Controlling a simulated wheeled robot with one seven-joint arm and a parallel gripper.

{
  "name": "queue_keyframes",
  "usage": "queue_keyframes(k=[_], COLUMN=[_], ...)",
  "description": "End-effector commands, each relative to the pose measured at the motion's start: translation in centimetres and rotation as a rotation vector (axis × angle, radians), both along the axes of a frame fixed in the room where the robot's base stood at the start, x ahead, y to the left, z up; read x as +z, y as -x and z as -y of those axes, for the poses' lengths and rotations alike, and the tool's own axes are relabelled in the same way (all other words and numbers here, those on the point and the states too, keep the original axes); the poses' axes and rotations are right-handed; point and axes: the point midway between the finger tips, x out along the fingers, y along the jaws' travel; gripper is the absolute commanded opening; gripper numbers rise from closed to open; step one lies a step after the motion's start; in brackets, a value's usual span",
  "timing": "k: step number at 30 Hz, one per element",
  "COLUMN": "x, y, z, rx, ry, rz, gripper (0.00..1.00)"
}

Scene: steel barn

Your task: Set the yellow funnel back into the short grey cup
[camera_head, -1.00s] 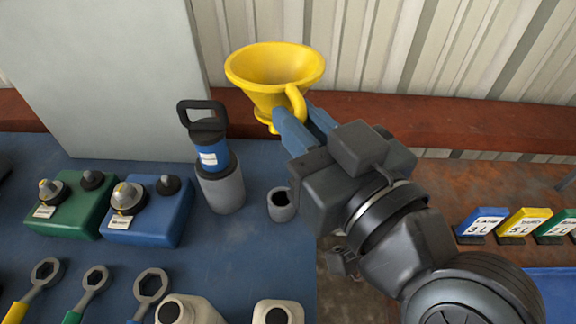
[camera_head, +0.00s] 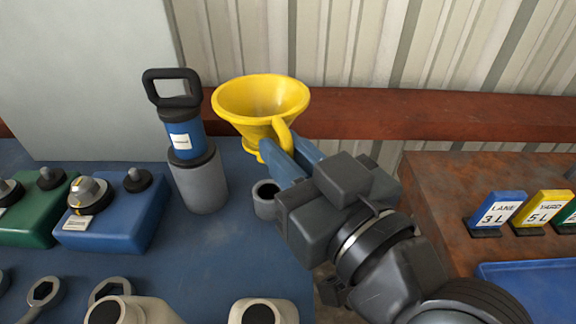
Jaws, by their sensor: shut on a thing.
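The yellow funnel (camera_head: 262,98) is upright, wide mouth up, and held in the air by its side handle. My gripper (camera_head: 283,155) is shut on the funnel's handle from the right. The short grey cup (camera_head: 265,199) stands on the blue bench top, below the funnel in the picture. Its dark opening shows, and my gripper covers part of its right side. The funnel's lower end is partly hidden by my fingers, and I cannot tell its exact height above the cup.
A taller grey holder (camera_head: 201,185) with a blue, black-handled tool (camera_head: 183,128) stands just left of the cup. A blue box (camera_head: 112,213) is farther left. Pale jugs (camera_head: 262,312) stand in front. A rust-brown table (camera_head: 440,190) with number signs (camera_head: 497,212) is at right.

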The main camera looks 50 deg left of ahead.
Motion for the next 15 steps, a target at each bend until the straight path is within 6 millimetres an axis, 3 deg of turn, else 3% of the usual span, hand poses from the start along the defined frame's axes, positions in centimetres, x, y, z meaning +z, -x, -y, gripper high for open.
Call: queue_keyframes(k=[15], x=[-3.0], y=[0.0], z=[0.0], rx=[0.001], ry=[0.0], rz=[0.0], gripper=[0.0])
